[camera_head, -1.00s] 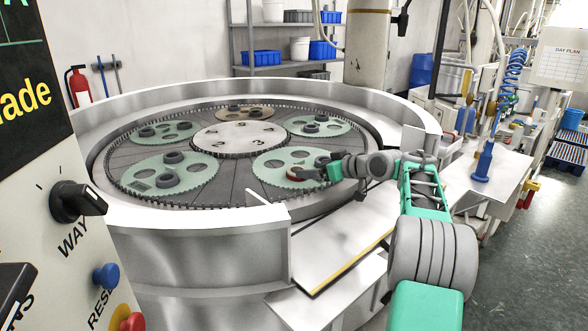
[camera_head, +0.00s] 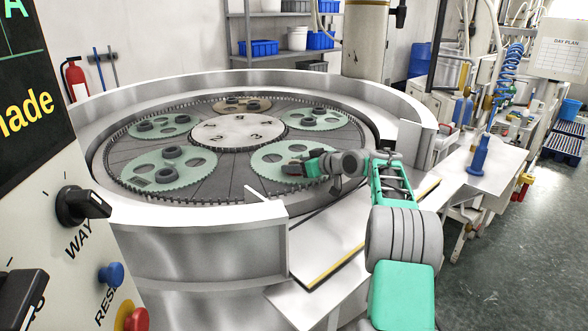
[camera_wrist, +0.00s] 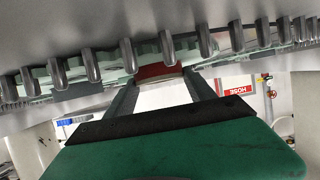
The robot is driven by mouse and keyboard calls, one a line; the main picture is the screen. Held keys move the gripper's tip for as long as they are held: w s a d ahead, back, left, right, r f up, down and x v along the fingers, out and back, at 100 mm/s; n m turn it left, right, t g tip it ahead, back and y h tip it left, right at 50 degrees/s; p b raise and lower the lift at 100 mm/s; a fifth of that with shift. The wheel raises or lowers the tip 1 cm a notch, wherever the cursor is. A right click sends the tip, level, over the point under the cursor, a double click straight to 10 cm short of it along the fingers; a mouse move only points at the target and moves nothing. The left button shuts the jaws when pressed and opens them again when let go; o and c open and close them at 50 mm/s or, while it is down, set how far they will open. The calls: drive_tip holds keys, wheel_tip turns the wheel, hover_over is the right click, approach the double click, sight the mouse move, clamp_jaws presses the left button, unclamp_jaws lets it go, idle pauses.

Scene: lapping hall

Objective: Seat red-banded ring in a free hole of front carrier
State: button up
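In the wrist view the red-banded ring (camera_wrist: 155,70) shows as a red band between my two fingertips, gripped between them; its lower part is hidden. In the head view my gripper (camera_head: 300,169) reaches in from the right, low over the pale green toothed front carrier (camera_head: 268,174). The ring's red band is not clear there. My gripper covers part of the carrier's holes, so I cannot tell which hole is below the ring or whether it touches.
Another green carrier (camera_head: 140,168) at front left bears dark rings. A numbered hub plate (camera_head: 240,134) sits in the middle. The machine's raised metal wall (camera_head: 215,215) curves around the front. A white side table (camera_head: 345,245) lies under my arm.

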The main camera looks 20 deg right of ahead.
drive_tip(key=shift+r, duration=0.1)
drive_tip(key=c, duration=1.2)
